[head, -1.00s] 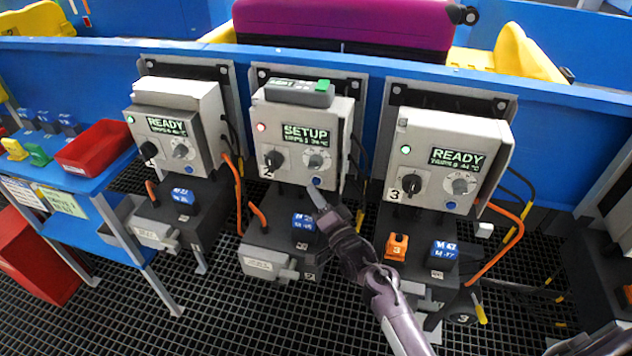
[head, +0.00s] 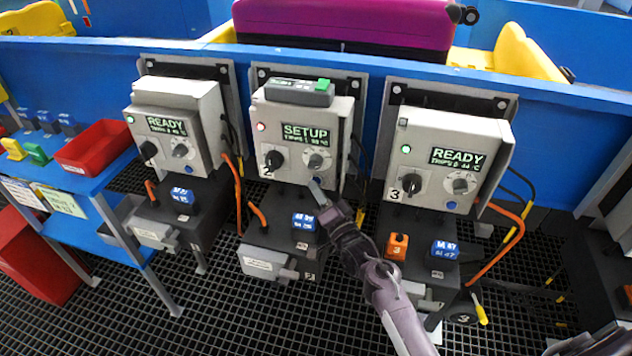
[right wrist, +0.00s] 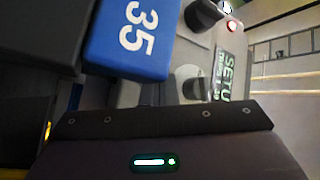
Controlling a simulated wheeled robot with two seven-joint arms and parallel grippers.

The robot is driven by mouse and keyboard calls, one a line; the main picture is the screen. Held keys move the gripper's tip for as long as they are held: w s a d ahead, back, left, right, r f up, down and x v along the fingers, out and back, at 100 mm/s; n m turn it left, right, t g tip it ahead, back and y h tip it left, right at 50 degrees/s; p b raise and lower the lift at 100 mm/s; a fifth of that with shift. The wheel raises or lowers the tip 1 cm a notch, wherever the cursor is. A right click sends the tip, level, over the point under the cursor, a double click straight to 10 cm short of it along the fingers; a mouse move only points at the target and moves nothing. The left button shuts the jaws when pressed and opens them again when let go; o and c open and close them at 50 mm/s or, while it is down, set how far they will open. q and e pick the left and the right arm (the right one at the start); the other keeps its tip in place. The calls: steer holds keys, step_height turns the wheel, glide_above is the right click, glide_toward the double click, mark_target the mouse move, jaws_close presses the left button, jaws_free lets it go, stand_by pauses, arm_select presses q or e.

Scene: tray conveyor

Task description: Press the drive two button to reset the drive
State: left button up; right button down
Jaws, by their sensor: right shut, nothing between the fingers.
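The drive two box (head: 290,175) is the middle grey one. Its display (head: 305,133) reads SETUP and a red light (head: 261,127) glows at its left. It has a black knob (head: 273,160) marked 2 and a grey dial (head: 316,161). A small blue button (head: 317,180) sits low on its face. My right gripper (head: 318,191) is shut and empty, its tips right at the button and partly over it; I cannot tell if they touch. The right wrist view shows the red light (right wrist: 231,27) and part of the display (right wrist: 228,75). My left gripper is not in view.
The left drive box (head: 175,150) and right drive box (head: 450,165) both show READY. A blue block (head: 304,222) sits below drive two, close in the right wrist view (right wrist: 130,40). An orange block (head: 397,246) stands right of my gripper. Orange cables (head: 505,240) hang beside the boxes.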

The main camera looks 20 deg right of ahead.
mark_target(311, 219)
steer(key=shift+w+d, duration=0.15)
stand_by(0.4)
steer(key=shift+s+a+p, duration=0.45)
steer(key=shift+s+p, duration=0.1)
steer(key=shift+s, duration=0.15)
steer(key=s+a+p, duration=0.2)
steer(key=s, duration=0.1)
steer(key=shift+r, duration=0.1)
steer(key=shift+s+a+p, duration=0.4)
steer(key=shift+s+p, duration=0.05)
steer(key=shift+s, duration=0.1)
stand_by(0.6)
